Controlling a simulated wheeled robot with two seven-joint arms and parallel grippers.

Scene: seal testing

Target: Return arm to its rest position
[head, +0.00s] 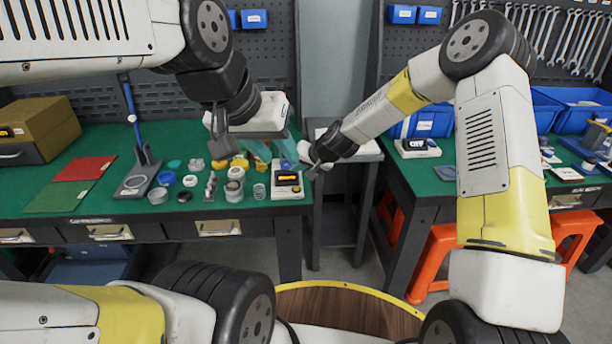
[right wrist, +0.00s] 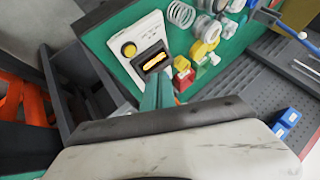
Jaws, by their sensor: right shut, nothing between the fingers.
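My left arm comes in from the upper left, and its white hand hangs over the green table (head: 130,215). My left gripper (head: 274,150) has teal fingers that look spread apart, with nothing visible between them. My right arm reaches in from the right. Its hand is by the table's right edge, close to the left hand, and its fingers are hard to make out in the head view. In the right wrist view my right gripper (right wrist: 158,92) is shut and empty, in front of a white tester (right wrist: 140,55). The tester (head: 287,192) has a lit orange display.
Seals and small parts (head: 234,190) lie left of the tester, beside a stand (head: 140,178). A grey side table (head: 345,152) is right of the green table. A second bench (head: 470,180) holds blue bins (head: 570,105). An orange stool (head: 430,255) is below it.

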